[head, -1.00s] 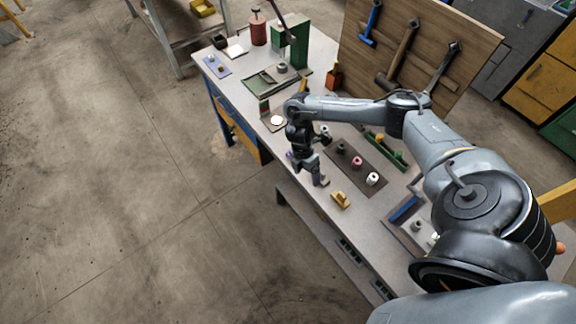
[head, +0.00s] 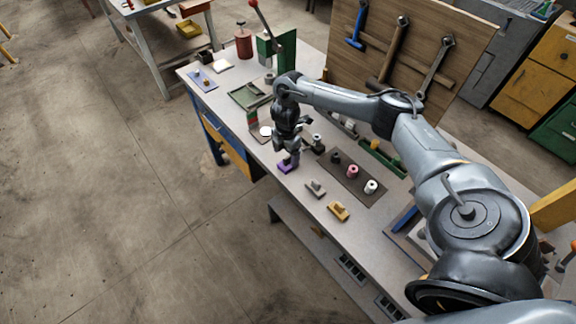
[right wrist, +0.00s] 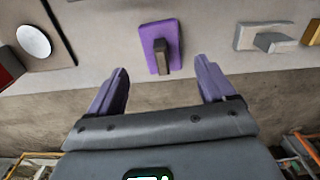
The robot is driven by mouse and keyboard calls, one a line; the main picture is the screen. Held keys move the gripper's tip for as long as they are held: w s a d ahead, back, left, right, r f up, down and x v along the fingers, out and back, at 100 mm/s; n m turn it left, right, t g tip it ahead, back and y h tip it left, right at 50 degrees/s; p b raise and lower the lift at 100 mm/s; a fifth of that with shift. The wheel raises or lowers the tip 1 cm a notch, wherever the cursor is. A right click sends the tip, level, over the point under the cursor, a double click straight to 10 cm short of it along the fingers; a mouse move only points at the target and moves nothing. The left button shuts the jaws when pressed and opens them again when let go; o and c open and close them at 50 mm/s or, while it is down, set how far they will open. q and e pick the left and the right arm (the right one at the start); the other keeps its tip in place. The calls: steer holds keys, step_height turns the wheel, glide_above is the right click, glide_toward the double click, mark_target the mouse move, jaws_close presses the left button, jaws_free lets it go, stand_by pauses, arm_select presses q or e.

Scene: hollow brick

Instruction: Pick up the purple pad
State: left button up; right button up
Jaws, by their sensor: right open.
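The purple pad (head: 285,168) lies on the workbench near its front edge in the head view. In the right wrist view the purple pad (right wrist: 160,45) is a flat rectangle with a dark upright grip on it, ahead of the fingers and between their lines. My right gripper (head: 288,160) hangs just above the pad in the head view and hides part of it. In the right wrist view my right gripper (right wrist: 160,85) is open and empty, its two purple-tinted fingers apart from the pad. My left gripper is not in view.
A grey block (head: 316,188) and a yellow block (head: 339,210) lie to the right of the pad. A dark mat (head: 352,178) with several spools lies behind them. A white disc (head: 265,132) is to the left. The bench edge is close in front.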

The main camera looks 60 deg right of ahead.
mark_target(287, 158)
steer(key=f, duration=0.1)
steer(key=f+b, duration=0.2)
steer(key=shift+s+f, duration=0.25)
steer(key=shift+f, duration=0.8)
steer(key=shift+c, duration=0.3)
steer(key=shift+c, duration=1.1)
steer(key=c, duration=0.9)
steer(key=shift+o, duration=0.2)
